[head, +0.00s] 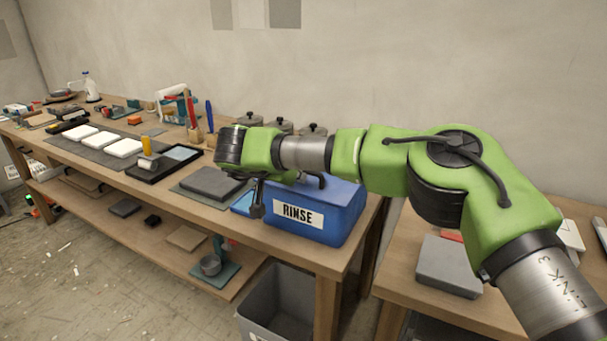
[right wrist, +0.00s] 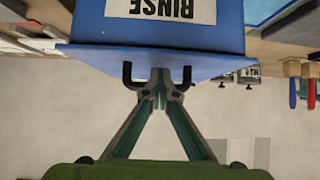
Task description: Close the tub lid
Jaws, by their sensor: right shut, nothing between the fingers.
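The blue tub (head: 350,215) with a white RINSE label stands at the right end of the long bench. Its blue lid (right wrist: 225,62) shows in the right wrist view, which is upside down. The lid spans the tub's top and has a dark bracket handle (right wrist: 127,73). My arm covers part of the lid in the head view, so I cannot tell whether it is fully seated. My right gripper (right wrist: 160,88) is shut and empty, with its fingertips at the handle, between its two ends; contact is unclear. My left gripper is out of view.
Several lidded grey pots (head: 248,119) stand behind the tub. A dark grey block (head: 212,182) lies left of it. A grey bin (head: 276,305) stands below in front. A second table (head: 400,265) is at the right, past a gap.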

